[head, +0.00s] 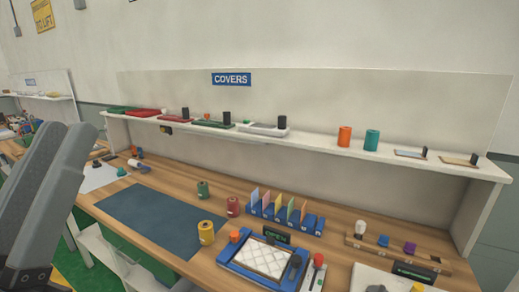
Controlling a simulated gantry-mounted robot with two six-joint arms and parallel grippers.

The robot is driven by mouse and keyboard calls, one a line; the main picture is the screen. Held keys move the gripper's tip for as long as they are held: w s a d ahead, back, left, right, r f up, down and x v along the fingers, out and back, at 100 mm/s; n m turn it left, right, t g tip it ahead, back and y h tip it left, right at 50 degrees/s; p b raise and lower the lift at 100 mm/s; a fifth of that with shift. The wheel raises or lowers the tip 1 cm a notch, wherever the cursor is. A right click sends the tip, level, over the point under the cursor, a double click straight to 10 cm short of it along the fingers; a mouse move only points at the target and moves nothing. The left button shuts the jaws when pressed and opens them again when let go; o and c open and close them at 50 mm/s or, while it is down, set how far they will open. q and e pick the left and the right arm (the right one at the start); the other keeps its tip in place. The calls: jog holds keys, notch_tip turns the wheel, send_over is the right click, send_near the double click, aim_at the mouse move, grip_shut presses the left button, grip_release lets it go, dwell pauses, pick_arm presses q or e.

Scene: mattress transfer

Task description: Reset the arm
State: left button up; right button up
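My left gripper (66,135) shows as large dark grey parts at the left edge, close to the camera and pointing up. I cannot tell whether its fingers are apart or together, and I see nothing held in it. It stands in front of the left end of the wooden workbench (165,180) and hides part of it. My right gripper is not in view.
A blue-grey mat (150,217) lies bare on the bench. Red (233,206), green (203,189) and yellow (206,232) cylinders stand right of it. A blue tray (232,252) and a slotted blue rack (268,212) sit farther right. A white shelf (320,147) runs behind.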

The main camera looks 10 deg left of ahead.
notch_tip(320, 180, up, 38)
jog(key=p, duration=3.6)
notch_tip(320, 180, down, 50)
jog(key=b, duration=5)
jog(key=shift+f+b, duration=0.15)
jog(key=shift+b, duration=0.15)
